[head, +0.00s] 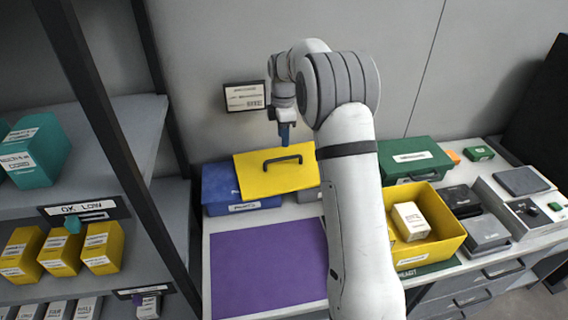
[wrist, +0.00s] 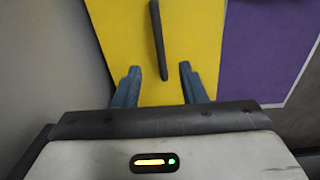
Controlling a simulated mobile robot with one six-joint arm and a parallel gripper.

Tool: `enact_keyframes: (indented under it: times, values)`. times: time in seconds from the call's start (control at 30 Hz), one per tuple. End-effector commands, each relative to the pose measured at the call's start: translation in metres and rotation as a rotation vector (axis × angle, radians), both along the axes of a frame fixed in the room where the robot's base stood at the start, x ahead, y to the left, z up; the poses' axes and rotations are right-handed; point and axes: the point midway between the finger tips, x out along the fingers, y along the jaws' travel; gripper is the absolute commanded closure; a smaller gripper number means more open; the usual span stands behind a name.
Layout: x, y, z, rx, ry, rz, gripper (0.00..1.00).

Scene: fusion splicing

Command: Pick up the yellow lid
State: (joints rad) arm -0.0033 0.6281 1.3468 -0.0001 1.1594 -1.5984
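The yellow lid (head: 252,180) is a flat plate with a dark bar handle (head: 283,161) on top. It rests tilted or flat on boxes at the back of the bench, beside a blue box; which box bears it I cannot tell. My gripper (head: 285,143) points down above the lid, near the handle. In the wrist view, my gripper (wrist: 158,80) has its two blue fingers apart, with the dark handle (wrist: 158,40) between and ahead of them. The lid (wrist: 120,30) fills the middle of that view. No contact with the handle is visible.
A blue box (head: 222,188) stands left of the lid. A purple mat (head: 265,265) lies in front. A yellow bin (head: 450,232) holding a white box (head: 410,221) and a green case (head: 412,157) stand right of my arm. A shelf (head: 90,115) with boxes is at left.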

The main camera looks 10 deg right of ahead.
Motion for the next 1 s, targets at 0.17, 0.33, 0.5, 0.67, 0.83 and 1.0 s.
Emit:
enact_keyframes:
  times: [0.17, 0.33, 0.5, 0.67, 0.83, 1.0]
  values:
    - [0.009, 0.0, -0.013, 0.0, 0.009, 0.053, 0.62]
    - [0.008, 0.0, -0.032, 0.0, 0.011, 0.054, 0.62]
    - [0.002, 0.0, -0.052, 0.0, 0.012, 0.053, 0.62]
    - [0.001, 0.0, -0.076, 0.0, 0.01, 0.052, 0.62]
    - [0.001, 0.0, -0.085, -0.001, 0.007, 0.051, 0.62]
    - [0.002, -0.001, -0.085, -0.001, 0.007, 0.051, 0.63]
